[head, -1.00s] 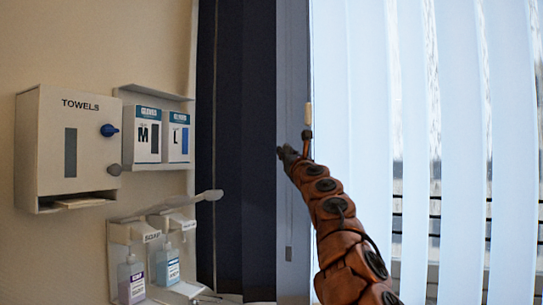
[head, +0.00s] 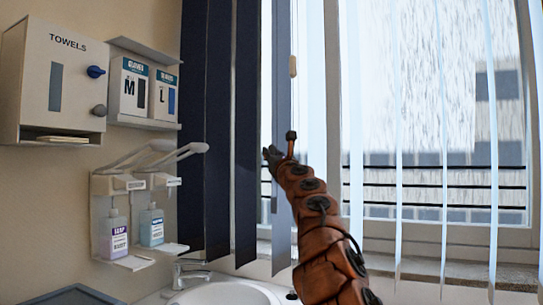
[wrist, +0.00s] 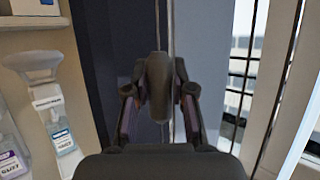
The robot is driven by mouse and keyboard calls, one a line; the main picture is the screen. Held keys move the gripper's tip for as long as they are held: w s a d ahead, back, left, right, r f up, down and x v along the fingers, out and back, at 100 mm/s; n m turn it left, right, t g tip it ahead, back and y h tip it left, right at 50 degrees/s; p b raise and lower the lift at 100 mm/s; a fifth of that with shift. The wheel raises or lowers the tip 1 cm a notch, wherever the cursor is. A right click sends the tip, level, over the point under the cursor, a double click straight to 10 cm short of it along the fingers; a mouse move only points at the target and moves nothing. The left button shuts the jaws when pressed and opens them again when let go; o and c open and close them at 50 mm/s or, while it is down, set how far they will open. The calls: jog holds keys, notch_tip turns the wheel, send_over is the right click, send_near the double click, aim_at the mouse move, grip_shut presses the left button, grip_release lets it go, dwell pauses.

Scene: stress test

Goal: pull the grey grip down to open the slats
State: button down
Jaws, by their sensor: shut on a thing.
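The grey grip (wrist: 157,85) is upright between the two fingers of my gripper (wrist: 158,98) in the wrist view, hanging on a thin cord. My gripper is shut on it. In the head view my gripper (head: 270,156) is in front of the dark slats, and the grip cannot be made out there. The pale slats (head: 398,130) stand turned nearly edge-on, with wide gaps showing the window behind. The dark slats (head: 245,130) at the left also have gaps between them.
A beige grip (head: 293,66) hangs above my gripper. On the left wall are a towel box (head: 55,80), glove boxes (head: 143,90) and soap dispensers (head: 118,185) with long levers. A basin (head: 228,292) with a tap stands below. A sill (head: 430,265) runs under the window.

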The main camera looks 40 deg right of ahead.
jog(key=shift+f+b, duration=0.45)
jog(key=shift+f, duration=0.3)
jog(key=c, duration=1)
grip_release()
jog(key=shift+o, duration=0.2)
jog(key=shift+s+a, duration=0.1)
jog(key=shift+a, duration=0.05)
jog(key=v, duration=1.1)
jog(key=shift+s+f, duration=0.15)
jog(key=shift+s, duration=0.15)
